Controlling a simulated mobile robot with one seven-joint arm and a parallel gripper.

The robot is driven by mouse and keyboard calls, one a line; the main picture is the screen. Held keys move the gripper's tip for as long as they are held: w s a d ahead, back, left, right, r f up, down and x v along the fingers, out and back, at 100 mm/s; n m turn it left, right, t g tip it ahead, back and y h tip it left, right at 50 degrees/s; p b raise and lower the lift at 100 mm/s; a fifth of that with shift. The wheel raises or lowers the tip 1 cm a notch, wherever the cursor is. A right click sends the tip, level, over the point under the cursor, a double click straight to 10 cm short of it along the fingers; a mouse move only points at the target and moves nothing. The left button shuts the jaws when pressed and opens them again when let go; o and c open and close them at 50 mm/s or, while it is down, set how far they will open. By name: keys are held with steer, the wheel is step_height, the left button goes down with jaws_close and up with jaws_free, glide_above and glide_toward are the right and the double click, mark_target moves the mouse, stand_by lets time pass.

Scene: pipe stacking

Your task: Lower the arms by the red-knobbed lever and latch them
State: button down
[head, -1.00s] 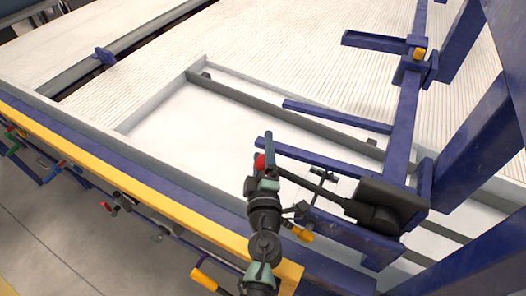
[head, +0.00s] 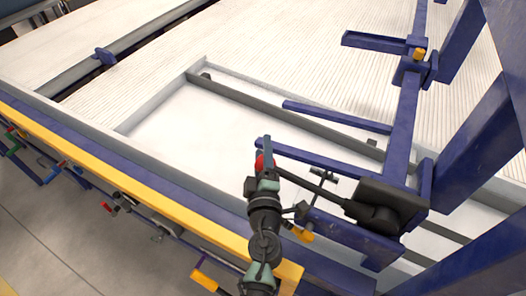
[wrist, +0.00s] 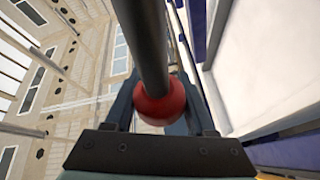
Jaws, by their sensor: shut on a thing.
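The red knob (head: 262,161) sits at the left end of a dark lever rod (head: 310,186). The rod runs right to a dark pivot housing (head: 385,204) on the blue frame. My gripper (head: 265,158) is shut on the red knob. In the wrist view the red knob (wrist: 161,104) lies between my two fingers, with the lever rod (wrist: 144,45) running up from it. Blue arms (head: 325,158) and (head: 335,115) stretch left from the frame over the white bed. A small dark latch-like part (head: 322,175) stands by the lever; its state cannot be told.
A yellow rail (head: 120,176) runs along the machine's front edge, with coloured handles (head: 78,170) below it. Large blue uprights (head: 470,140) stand at the right. The ribbed white bed (head: 290,50) behind is clear.

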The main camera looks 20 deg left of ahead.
steer(key=d+r+m+t+p, duration=0.1)
steer(key=d+r+m+p, duration=0.15)
steer(key=r, duration=0.45)
steer(key=d+r+m+t+p, duration=0.1)
steer(key=d+r+m+p, duration=0.15)
steer(key=r, duration=0.45)
steer(key=d+r+m+t+h+p, duration=0.2)
steer(key=d+r+m+t+p, duration=0.2)
steer(key=d+r+m+p, duration=0.3)
steer(key=shift+s+d+r+m+h+p, duration=0.35)
steer(key=shift+d+r+m, duration=0.9)
steer(key=shift+d, duration=1.65)
steer(key=shift+w+d+r, duration=0.1)
steer(key=shift+r, duration=0.15)
steer(key=shift+c, duration=1.2)
jaws_free()
steer(key=shift+d, duration=0.1)
